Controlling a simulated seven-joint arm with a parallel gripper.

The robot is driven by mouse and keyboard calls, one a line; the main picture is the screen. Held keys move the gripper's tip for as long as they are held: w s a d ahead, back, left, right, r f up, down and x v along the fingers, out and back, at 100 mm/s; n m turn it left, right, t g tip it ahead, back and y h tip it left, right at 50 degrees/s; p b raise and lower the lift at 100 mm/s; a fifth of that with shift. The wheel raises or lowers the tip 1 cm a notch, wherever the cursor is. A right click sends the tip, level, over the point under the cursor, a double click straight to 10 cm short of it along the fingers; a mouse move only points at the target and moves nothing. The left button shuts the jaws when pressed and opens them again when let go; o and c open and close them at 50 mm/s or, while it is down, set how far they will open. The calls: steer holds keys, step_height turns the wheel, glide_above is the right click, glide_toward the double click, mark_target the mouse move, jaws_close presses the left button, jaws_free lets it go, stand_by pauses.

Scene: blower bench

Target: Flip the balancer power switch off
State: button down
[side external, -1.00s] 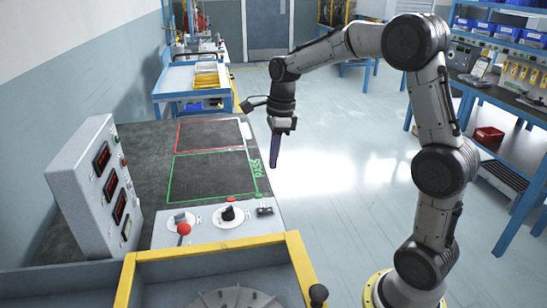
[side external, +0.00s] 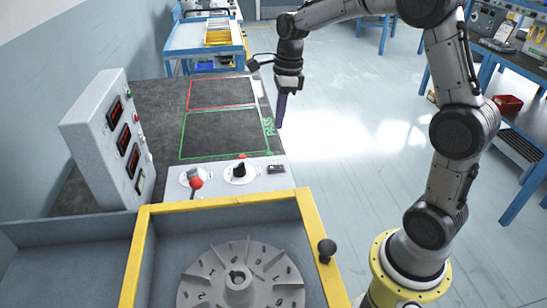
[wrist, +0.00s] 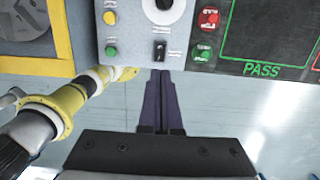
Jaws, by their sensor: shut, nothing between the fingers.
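A small dark switch (side external: 277,169) sits at the right end of the light control panel on the bench. It also shows in the wrist view (wrist: 160,50), with labels too small to read; I cannot tell its on or off position. My gripper (side external: 281,124) points down, shut and empty, near the bench's right edge by the green PASS outline. In the wrist view its dark fingers (wrist: 161,73) end just below the switch in the picture, over the panel's edge. They look apart from it, but the height gap is unclear.
A red-knobbed lever (side external: 196,183) and a black rotary knob (side external: 239,170) stand left of the switch. A grey display box (side external: 110,140) stands at the left. The yellow-framed bin (side external: 222,200) holds a finned rotor. Open floor lies right of the bench.

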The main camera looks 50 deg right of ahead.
mark_target(273, 167)
steer(key=f, duration=0.8)
steer(key=w+a+f, duration=0.1)
steer(key=f, duration=0.4)
steer(key=shift+a, duration=0.1)
steer(key=shift+w+f, duration=0.1)
steer(key=shift+f, duration=0.2)
steer(key=shift+s+d+r, duration=0.2)
steer(key=shift+s+d, duration=0.3)
steer(key=shift+s, duration=0.1)
step_height(273, 167, up, 14)
steer(key=s+d, duration=0.1)
stand_by(0.4)
steer(key=shift+d, duration=0.1)
